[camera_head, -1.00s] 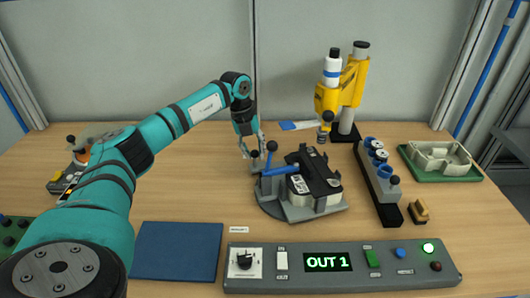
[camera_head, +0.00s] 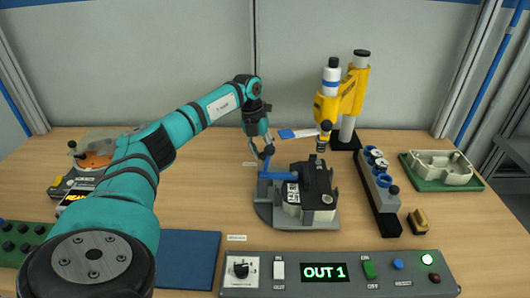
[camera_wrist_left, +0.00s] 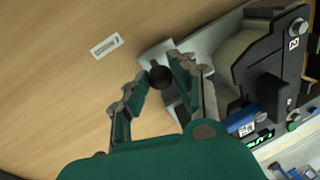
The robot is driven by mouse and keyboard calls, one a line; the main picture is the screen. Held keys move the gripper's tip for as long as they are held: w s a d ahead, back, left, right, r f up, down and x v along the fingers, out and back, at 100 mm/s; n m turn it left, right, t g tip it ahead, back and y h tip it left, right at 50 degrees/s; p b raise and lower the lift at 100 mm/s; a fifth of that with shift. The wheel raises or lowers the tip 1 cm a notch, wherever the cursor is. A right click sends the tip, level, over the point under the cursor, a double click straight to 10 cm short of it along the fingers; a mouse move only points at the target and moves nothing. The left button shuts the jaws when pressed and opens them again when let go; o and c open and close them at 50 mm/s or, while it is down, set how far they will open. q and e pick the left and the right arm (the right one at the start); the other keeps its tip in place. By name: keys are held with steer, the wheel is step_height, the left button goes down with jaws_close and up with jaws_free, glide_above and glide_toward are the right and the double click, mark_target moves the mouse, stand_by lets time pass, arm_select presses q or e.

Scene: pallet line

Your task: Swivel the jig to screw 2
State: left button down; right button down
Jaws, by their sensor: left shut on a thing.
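The jig (camera_head: 264,214) is a grey round-edged base with a black-and-white workpiece (camera_head: 318,180) on it and a blue clamp (camera_head: 278,176) at its left. My left gripper (camera_head: 262,154) is at the jig's far left corner. In the left wrist view my left gripper (camera_wrist_left: 160,70) has its fingers on either side of a black ball knob (camera_wrist_left: 160,77) on a light grey arm of the jig, and is shut on it. A label (camera_wrist_left: 293,44) that looks like a sideways 2 shows near one workpiece corner. My right gripper is not in view.
A yellow screwdriver (camera_head: 327,108) on a stand is just behind the jig, its tip near the workpiece's far edge. A dark rack (camera_head: 378,200) stands to the right. The control panel (camera_head: 340,285) at the front reads OUT 1. A blue mat (camera_head: 190,260) lies front left.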

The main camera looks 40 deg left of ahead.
arm_select(q)
steer(key=shift+w+r, duration=0.1)
steer(key=shift+r, duration=0.1)
steer(key=c, duration=1.5)
jaws_free()
steer(key=o, duration=0.4)
steer(key=shift+f, duration=0.1)
steer(key=shift+o, duration=0.2)
step_height(320, 180, up, 12)
steer(key=s+a, duration=0.1)
steer(key=a, duration=0.1)
steer(key=shift+f, duration=0.1)
